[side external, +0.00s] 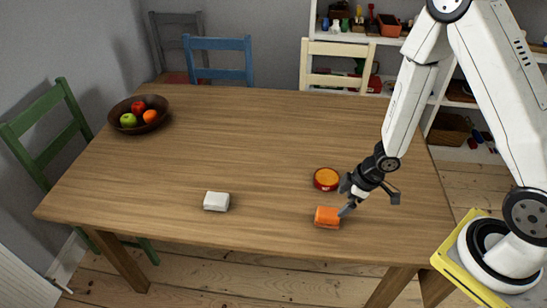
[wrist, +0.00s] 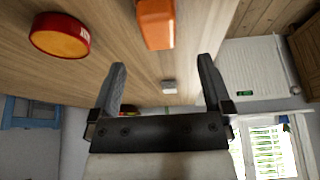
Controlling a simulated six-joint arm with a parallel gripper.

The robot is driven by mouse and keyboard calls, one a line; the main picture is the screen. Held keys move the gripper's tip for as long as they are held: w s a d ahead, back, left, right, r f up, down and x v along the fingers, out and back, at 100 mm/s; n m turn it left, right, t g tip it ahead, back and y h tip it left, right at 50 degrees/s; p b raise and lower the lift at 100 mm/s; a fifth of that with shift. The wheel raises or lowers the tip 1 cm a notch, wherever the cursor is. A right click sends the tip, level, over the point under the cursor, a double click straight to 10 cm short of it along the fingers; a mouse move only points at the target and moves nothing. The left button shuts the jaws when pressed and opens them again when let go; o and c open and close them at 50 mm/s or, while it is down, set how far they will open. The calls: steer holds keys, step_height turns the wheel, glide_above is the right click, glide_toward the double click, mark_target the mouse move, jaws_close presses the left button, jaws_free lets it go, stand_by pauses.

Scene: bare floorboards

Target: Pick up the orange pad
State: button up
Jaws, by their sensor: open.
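The orange pad (side external: 327,217) is a small block lying near the front edge of the wooden table, right of the middle. In the wrist view the orange pad (wrist: 156,25) shows at the top, cut off by the frame edge, beyond my fingertips. My gripper (side external: 347,203) is tilted down just right of the pad, its tip close by. In the wrist view my gripper (wrist: 163,72) has its two fingers spread wide with nothing between them. I cannot tell whether a fingertip touches the pad.
A round red tin with an orange top (side external: 326,179) stands just behind the pad. A white block (side external: 216,201) lies to the left. A brown fruit bowl (side external: 113,112) stands at the far left. The table's middle is clear. Chairs surround the table.

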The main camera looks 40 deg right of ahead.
mark_target(329, 212)
steer(key=shift+x, duration=1.25)
steer(key=shift+f, duration=0.1)
steer(key=shift+x, duration=2.55)
steer(key=shift+w, duration=0.15)
jaws_close()
steer(key=shift+r, duration=0.25)
step_height(329, 212, up, 18)
steer(key=shift+f, duration=0.2)
